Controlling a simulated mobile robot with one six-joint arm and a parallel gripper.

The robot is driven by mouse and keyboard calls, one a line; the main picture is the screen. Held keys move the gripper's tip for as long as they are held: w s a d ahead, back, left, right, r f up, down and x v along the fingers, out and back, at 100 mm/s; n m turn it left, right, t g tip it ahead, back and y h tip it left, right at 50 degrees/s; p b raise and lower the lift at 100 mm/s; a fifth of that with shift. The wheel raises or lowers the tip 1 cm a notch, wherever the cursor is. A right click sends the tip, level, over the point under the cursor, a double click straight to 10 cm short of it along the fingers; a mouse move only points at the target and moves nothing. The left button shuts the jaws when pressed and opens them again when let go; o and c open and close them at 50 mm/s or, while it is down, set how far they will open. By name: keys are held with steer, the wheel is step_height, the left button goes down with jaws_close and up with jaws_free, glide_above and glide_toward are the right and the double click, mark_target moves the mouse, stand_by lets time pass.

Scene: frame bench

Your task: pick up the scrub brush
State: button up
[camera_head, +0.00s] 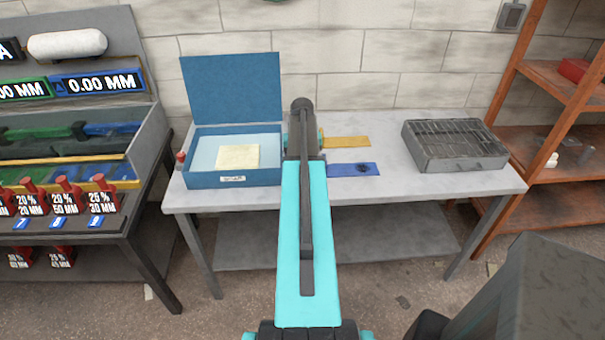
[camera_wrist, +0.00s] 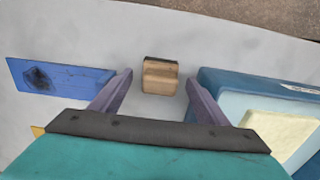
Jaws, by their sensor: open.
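The scrub brush (camera_wrist: 160,78) shows in the wrist view as a small wooden block with a dark edge, lying on the grey bench top. My gripper (camera_wrist: 159,84) is open and empty. Its two purple-grey fingers are spread, one to each side of the brush in the picture, with visible gaps on both sides. I cannot tell how far above the bench the fingertips are. In the head view my arm covers the brush and the gripper's fingers.
A stained blue mat (camera_head: 342,169) and a yellow mat (camera_head: 346,142) lie to the right. A grey grill tray (camera_head: 455,165) sits further right on the bench (camera_head: 400,203).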

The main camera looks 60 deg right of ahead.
steer(key=shift+f, duration=0.45)
steer(key=shift+c, duration=0.2)
steer(key=c, duration=1.2)
steer(key=shift+o, duration=0.2)
steer(key=shift+r, duration=0.1)
steer(key=shift+r+b, duration=0.85)
steer(key=shift+r, duration=0.8)
steer(key=s+a+r+b, duration=0.1)
steer(key=s+a+b, duration=0.3)
steer(key=s+a, duration=0.6)
steer(key=shift+s+a+r, duration=0.15)
steer(key=shift+a+r, duration=0.1)
steer(key=shift+a, duration=0.85)
